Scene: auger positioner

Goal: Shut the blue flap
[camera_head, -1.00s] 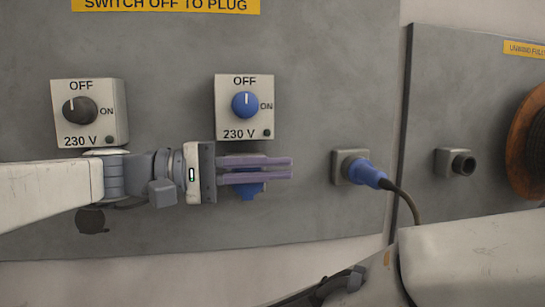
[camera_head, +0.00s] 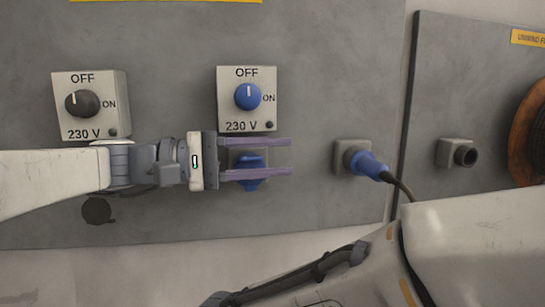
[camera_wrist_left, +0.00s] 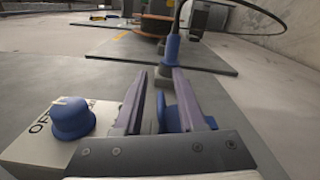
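The blue flap (camera_head: 252,184) is on a socket (camera_head: 248,147) on the grey wall panel, below the blue switch. It sticks out and down from the socket, apparently open. My left gripper (camera_head: 289,158) is open, its two purple fingers lying across the socket. One finger is above the flap and the other crosses in front of its lower part. In the left wrist view the blue flap (camera_wrist_left: 173,119) shows beside the right-hand finger, partly hidden by it. Whether a finger touches it, I cannot tell. My right gripper is not in view.
Above is the blue-knobbed switch box (camera_head: 264,113), set to OFF. A blue plug (camera_head: 367,166) with a cable sits in a socket at right. My right arm fills the lower right.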

